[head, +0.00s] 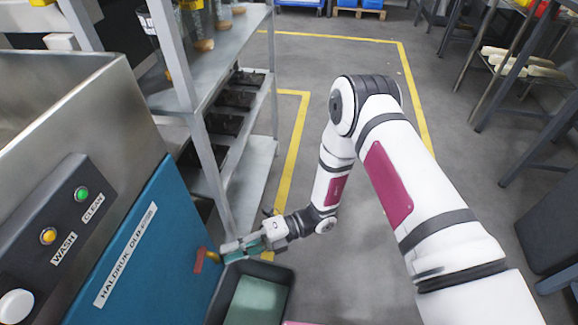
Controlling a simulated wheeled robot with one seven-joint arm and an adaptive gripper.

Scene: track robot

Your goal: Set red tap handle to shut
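The red tap handle (199,261) is small and sits on the lower right part of the blue machine front (140,250). Its upright red part shows just left of my fingertips, with an orange-brown piece beside it. My gripper (232,250) reaches in from the right, low beside the machine, with its teal fingers pointing left at the tap. The fingertips are at or very near the handle; I cannot tell whether they touch it. The finger gap is too small to make out. Part of the tap is hidden behind the fingers.
A black bin (213,311) with a green surface inside stands below my gripper. A grey metal shelf rack (255,160) stands close behind the tap. The machine's control panel (50,235) with WASH and CLEAN buttons is at left. Open floor with yellow lines lies beyond.

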